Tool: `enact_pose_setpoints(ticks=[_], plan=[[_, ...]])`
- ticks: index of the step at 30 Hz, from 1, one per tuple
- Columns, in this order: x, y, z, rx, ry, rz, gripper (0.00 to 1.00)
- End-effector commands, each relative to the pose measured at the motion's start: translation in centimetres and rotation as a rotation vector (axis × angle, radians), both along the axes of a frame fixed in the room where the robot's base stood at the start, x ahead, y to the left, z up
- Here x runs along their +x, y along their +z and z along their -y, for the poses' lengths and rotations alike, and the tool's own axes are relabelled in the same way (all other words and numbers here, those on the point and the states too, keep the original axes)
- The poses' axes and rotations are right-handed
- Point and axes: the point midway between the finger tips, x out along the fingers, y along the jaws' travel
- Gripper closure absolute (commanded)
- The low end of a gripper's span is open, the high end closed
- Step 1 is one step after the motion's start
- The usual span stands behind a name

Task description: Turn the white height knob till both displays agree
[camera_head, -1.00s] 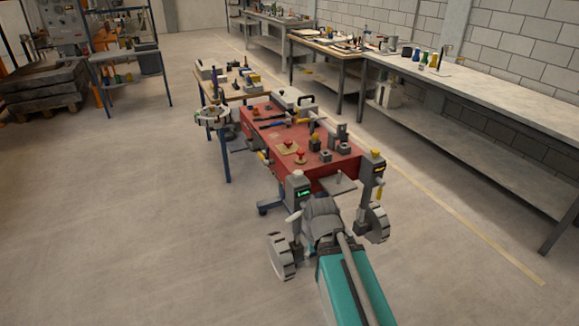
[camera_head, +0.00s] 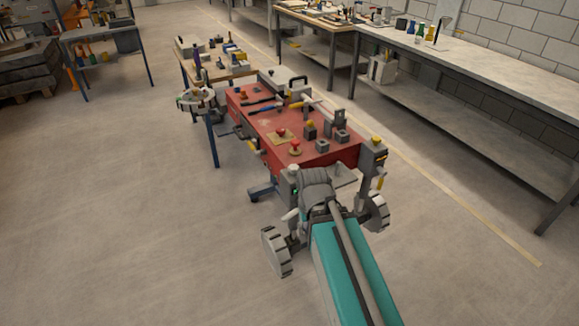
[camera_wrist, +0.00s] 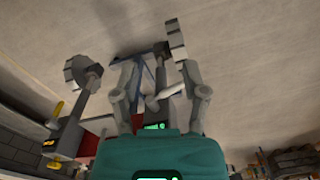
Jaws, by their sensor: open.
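The red sandbed table (camera_head: 262,128) has two grey posts at its near end. The left post (camera_head: 292,183) has a white cap (camera_head: 293,168) and a white lever (camera_head: 290,214). Its green display (camera_wrist: 155,126) shows low between my fingers in the wrist view, too small to read. The right post (camera_head: 374,157) has a yellow knob (camera_head: 375,139) and a yellow lever (camera_head: 380,183). Its orange display (camera_wrist: 48,143) is unreadable. My gripper (camera_wrist: 157,68) is open, its fingers either side of the white lever (camera_wrist: 172,89) in that picture; contact cannot be told.
Notched grey wheels (camera_head: 276,252) stand below the posts. Red knobs (camera_head: 295,148), blocks and tools lie on the red top. A wooden table (camera_head: 236,76) stands behind it, and a long grey bench (camera_head: 470,68) along the wall.

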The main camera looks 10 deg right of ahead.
Motion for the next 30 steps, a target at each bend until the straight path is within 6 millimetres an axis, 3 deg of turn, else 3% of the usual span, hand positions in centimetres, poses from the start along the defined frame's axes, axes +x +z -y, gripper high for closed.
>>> enact_pose_setpoints(ticks=[8, 14, 23, 30], plan=[[0.0, 0.0, 0.0, 0.0, 0.0, 0.0, 0.41], [0.3, -0.4, 0.1, -0.02, -0.014, 0.005, 0.04], [3.2, -3.3, 1.1, -0.223, -0.165, 0.077, 0.04], [7.7, -5.3, 1.5, -0.483, -0.361, 0.281, 0.04]])
